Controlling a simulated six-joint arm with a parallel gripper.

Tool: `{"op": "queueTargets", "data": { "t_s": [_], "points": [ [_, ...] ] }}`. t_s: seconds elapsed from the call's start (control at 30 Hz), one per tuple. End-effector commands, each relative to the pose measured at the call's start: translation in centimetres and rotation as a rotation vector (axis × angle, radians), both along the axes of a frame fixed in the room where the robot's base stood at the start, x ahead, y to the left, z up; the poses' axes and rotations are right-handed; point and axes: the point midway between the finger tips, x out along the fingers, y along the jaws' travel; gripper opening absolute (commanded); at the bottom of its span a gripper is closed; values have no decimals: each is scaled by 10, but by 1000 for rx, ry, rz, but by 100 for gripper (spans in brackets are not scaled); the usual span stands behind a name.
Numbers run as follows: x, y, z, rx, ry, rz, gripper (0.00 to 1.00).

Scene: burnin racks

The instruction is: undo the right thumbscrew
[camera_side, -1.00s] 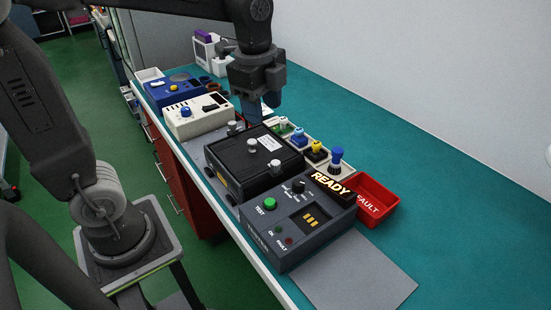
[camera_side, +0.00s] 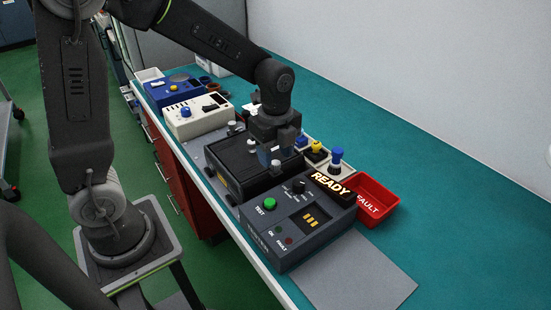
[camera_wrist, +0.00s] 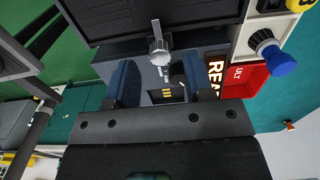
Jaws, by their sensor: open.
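The black box (camera_side: 232,170) stands on the bench in the side view with a silver thumbscrew at each end. The left thumbscrew (camera_side: 232,127) is at its far end. The right thumbscrew (camera_side: 276,167) is at the end next to the grey tester. My gripper (camera_side: 272,160) is above that end of the box, close to the right thumbscrew. In the wrist view, the right thumbscrew (camera_wrist: 159,50) has a pale grip and a thin bar. It lies just beyond the open blue-padded fingers (camera_wrist: 157,72), roughly centred between them. Whether they touch it cannot be told.
The grey tester (camera_side: 290,248) with a green button and a lit READY sign (camera_side: 333,186) stands just right of the box. A red FAULT bin (camera_side: 385,196) and a tray with coloured plungers (camera_side: 336,160) are behind. White (camera_side: 198,124) and blue units stand left. The right bench is clear.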

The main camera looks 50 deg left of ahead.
Motion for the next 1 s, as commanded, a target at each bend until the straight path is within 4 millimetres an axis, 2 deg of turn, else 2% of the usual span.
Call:
{"op": "queueTargets", "data": {
  "t_s": [0.2,0.53,1.0],
  "points": [
    [0,0,-19,0,0,0,48],
    [0,0,-22,0,-1,0,47],
    [0,0,-22,0,-1,0,2]
  ]
}}
